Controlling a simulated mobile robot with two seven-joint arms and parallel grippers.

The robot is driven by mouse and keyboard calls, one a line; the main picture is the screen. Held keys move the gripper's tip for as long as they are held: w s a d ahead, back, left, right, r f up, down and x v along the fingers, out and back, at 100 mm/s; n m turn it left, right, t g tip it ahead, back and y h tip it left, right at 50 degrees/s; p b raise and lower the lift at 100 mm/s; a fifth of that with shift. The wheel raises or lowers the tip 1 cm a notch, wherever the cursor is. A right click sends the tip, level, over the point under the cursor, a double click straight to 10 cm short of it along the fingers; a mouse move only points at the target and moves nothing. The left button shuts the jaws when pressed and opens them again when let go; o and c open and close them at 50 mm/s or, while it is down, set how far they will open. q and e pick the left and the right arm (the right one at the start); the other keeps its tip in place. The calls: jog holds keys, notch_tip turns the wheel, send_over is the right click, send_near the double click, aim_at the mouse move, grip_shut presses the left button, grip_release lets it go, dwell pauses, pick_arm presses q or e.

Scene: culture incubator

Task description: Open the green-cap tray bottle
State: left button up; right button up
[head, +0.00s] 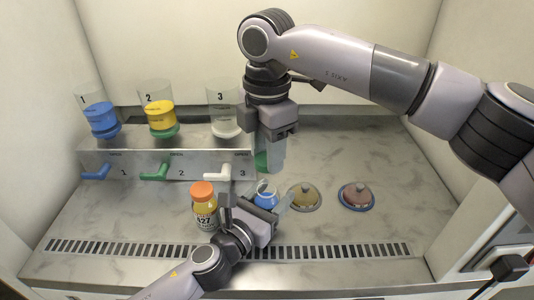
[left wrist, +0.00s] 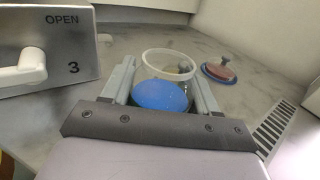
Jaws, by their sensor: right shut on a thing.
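My right gripper (head: 272,132), in the head view, is shut on a clear bottle (head: 277,155) in front of dispenser 3. A green part (head: 262,161), perhaps its cap, shows at the bottle's lower left. My left gripper (head: 257,200) is low over the worktop, fingers spread. A small clear vessel with a blue part (head: 266,193) stands by its fingers. In the left wrist view, a round blue piece (left wrist: 160,95) lies between the open fingers, with an open white ring (left wrist: 168,64) just behind it. I cannot tell whether the fingers touch it.
An orange-capped bottle (head: 203,206) stands left of my left gripper. The dispenser block (head: 165,158) with levers is at the back left. Two knobbed lids, one olive (head: 304,197) and one reddish-brown (head: 357,195), lie to the right. A slotted vent (head: 340,250) runs along the front.

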pick_arm(q)
jog(key=o, duration=0.4)
jog(key=shift+o, duration=0.2)
jog(key=v, duration=1.2)
jog(key=shift+b, duration=0.3)
